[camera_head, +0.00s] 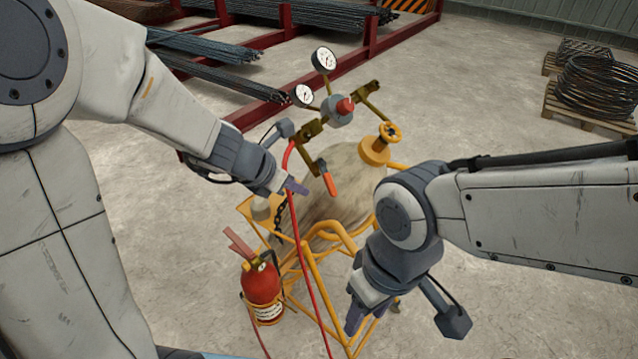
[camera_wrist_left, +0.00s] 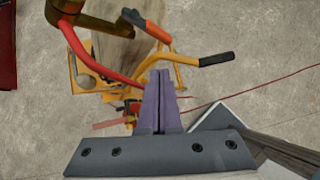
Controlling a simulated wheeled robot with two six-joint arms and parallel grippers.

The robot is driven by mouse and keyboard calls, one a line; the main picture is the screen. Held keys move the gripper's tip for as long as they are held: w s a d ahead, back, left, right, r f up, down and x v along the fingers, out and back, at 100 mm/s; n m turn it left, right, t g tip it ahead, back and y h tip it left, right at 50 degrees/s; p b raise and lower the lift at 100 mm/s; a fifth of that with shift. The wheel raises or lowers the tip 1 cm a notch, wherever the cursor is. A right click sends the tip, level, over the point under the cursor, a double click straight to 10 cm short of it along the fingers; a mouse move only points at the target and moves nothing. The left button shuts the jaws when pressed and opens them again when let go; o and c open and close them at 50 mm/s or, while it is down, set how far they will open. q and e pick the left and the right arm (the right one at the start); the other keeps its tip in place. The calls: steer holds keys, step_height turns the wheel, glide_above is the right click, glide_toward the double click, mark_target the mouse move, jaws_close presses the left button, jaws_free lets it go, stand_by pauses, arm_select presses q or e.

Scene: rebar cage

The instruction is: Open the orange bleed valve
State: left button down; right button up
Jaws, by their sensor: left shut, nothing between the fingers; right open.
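The orange bleed valve lever (camera_head: 328,182) hangs below the brass fitting left of the regulator, its orange handle pointing down. It also shows in the left wrist view (camera_wrist_left: 158,32), above the fingertips. My left gripper (camera_head: 297,187) is shut and empty, just left of the lever, by the red hose; in the left wrist view its purple fingers (camera_wrist_left: 158,95) are together, apart from the lever. My right gripper (camera_head: 362,312) is open and empty, low in front of the cart, well below the valve.
The regulator with red knob (camera_head: 345,106) and gauges (camera_head: 323,60) stands above the cylinder (camera_head: 350,185). A yellow handwheel (camera_head: 388,133) is to its right. The red hose (camera_head: 302,255) runs down past the yellow cart frame. A fire extinguisher (camera_head: 262,285) stands front left.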

mark_target(327, 177)
arm_select(q)
steer(key=w+d+f, duration=0.3)
steer(key=w, duration=0.1)
steer(key=shift+w+d, duration=0.15)
steer(key=shift+d, duration=0.2)
